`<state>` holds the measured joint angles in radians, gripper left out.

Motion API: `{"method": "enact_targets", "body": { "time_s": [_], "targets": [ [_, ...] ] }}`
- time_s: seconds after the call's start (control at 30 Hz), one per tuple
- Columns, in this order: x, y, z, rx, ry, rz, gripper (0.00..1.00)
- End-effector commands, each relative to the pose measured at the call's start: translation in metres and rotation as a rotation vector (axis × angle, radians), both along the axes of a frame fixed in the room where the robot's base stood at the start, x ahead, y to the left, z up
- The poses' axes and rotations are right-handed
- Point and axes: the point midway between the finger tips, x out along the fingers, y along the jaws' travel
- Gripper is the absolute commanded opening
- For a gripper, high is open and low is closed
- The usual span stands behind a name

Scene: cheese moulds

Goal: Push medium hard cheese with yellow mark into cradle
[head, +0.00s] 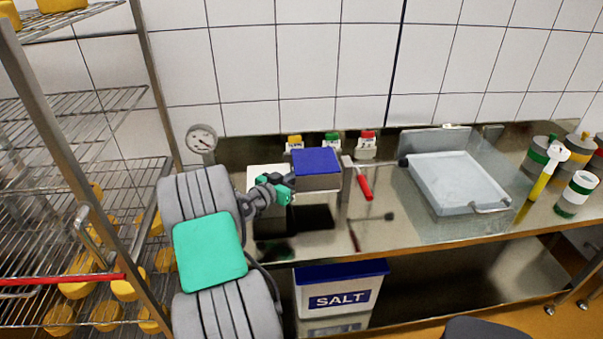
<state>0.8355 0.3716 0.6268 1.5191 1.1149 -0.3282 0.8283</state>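My gripper (283,188), with teal parts, is at the left end of the steel bench, close against the left side of a blue-topped block (317,163). I cannot tell whether it touches the block or whether its fingers are open or shut. Small yellow (294,139), green (331,137) and red (367,135) pieces stand above white labels behind the block. At the far right stand grey and white cylinders, one with a yellow piece (585,135) near its top. I cannot make out which thing is the yellow-marked cheese or the cradle.
A red lever (363,185) stands right of the block. A pale tray (445,180) with a handle lies on the bench (400,225). A SALT bin (340,290) is on the lower shelf. A wire rack (90,210) with yellow cheeses is at left.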

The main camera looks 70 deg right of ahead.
Motion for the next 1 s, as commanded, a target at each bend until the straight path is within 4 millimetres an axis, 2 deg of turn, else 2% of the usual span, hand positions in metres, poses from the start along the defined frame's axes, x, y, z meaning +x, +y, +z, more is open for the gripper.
{"method": "enact_targets", "body": {
  "time_s": [0.23,1.0],
  "targets": [
    [0.002,0.001,0.001,-0.001,-0.001,-0.001,0.00],
    [0.044,0.022,0.020,-0.001,-0.001,-0.001,0.00]
  ]
}}
